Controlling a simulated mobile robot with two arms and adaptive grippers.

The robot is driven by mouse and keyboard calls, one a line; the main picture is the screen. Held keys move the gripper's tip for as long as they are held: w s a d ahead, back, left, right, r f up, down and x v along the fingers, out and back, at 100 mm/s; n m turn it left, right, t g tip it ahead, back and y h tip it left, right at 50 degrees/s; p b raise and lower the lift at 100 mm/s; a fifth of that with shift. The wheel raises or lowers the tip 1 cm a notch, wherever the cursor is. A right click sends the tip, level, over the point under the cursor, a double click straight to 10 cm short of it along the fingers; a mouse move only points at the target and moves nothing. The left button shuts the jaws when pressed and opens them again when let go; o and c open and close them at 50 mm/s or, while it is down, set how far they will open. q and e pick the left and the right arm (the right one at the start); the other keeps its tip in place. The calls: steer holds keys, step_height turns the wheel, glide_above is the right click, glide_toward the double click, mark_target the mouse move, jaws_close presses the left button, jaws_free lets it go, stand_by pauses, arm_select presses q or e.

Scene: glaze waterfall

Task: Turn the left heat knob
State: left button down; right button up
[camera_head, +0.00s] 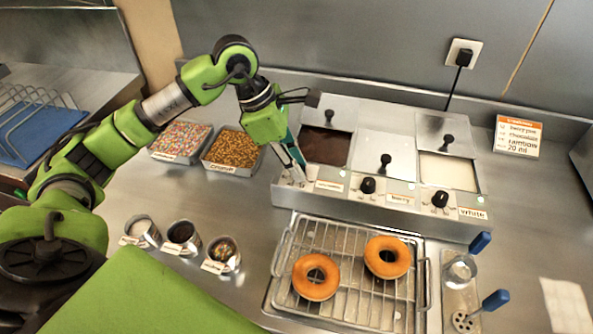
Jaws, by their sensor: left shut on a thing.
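The glaze warmer (390,210) stands at the back of the steel counter with several lidded wells. Its front panel shows a black middle knob (367,185) and a black right knob (440,198). My left gripper (293,170) reaches down to the left end of that panel, beside the chocolate-coloured well (325,146). It is shut at the spot where the left heat knob sits; its fingers hide that knob, so its angle cannot be seen. My right gripper is not in view.
A wire rack with tray (343,305) holds two donuts (316,277) in front of the warmer. Two topping trays (232,151) and small cups (182,235) stand left. Blue-handled tools (481,243) are at right; an order card (517,136) stands behind.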

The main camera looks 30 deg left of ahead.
arm_select(q)
steer(key=n+t+b, duration=0.1)
steer(key=n+b, duration=0.1)
steer(key=n, duration=0.1)
steer(key=shift+s+d+f+n+y, duration=0.1)
steer(key=shift+n+y, duration=0.2)
steer(key=shift+y, duration=0.1)
steer(key=shift+n+t+y+b, duration=0.5)
steer(key=shift+n+b, duration=0.4)
steer(key=shift+n, duration=0.7)
steer(key=c, duration=1.8)
jaws_free()
steer(key=shift+r, duration=0.2)
